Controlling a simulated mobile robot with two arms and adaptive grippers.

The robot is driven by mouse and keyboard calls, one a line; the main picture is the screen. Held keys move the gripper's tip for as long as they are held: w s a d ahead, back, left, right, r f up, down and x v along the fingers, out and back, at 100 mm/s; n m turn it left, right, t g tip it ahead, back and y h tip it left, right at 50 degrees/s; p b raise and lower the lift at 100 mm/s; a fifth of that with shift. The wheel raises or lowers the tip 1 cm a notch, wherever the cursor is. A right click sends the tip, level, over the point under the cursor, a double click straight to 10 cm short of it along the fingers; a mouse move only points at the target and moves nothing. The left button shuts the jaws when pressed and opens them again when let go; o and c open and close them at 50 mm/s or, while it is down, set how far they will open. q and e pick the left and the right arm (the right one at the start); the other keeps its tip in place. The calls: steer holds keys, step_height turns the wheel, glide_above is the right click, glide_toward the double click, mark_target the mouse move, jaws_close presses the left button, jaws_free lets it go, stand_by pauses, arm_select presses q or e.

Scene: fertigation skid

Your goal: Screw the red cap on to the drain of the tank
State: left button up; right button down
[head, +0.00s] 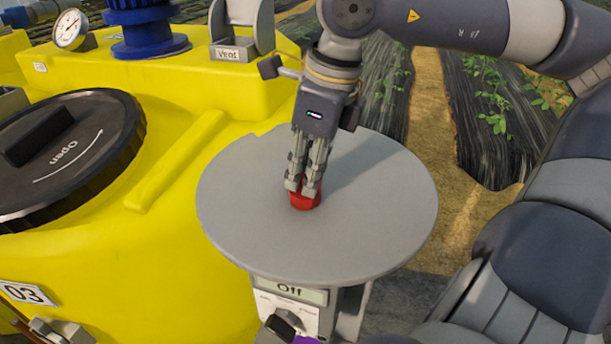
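The red cap (304,202) sits on the round grey table top, a little left of its middle. My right gripper (302,190) points down at the cap from above. Its fingertips overlap the upper part of the cap, with some red showing between them and below them. I cannot tell whether the fingers press on the cap. The yellow tank (190,235) fills the left side, with a large black lid (66,155) marked "Open". The tank's drain does not show. My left gripper is not in view.
The grey round table (375,215) is otherwise bare. Below it is a box labelled "Off" (288,291) with a black knob (285,323). A gauge (70,29), blue fitting (146,30) and "Vent" label (227,53) are on top of the tank. Planted rows (487,95) lie behind.

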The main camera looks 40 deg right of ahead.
steer(key=shift+r+p, duration=0.5)
steer(key=shift+r, duration=0.05)
steer(key=shift+w+p+v, duration=0.2)
steer(key=shift+p+v, duration=0.45)
steer(key=shift+v, duration=0.3)
steer(key=shift+w+p+v, duration=0.15)
steer(key=shift+p+v, duration=0.5)
steer(key=shift+v, duration=0.3)
steer(key=shift+a, duration=0.15)
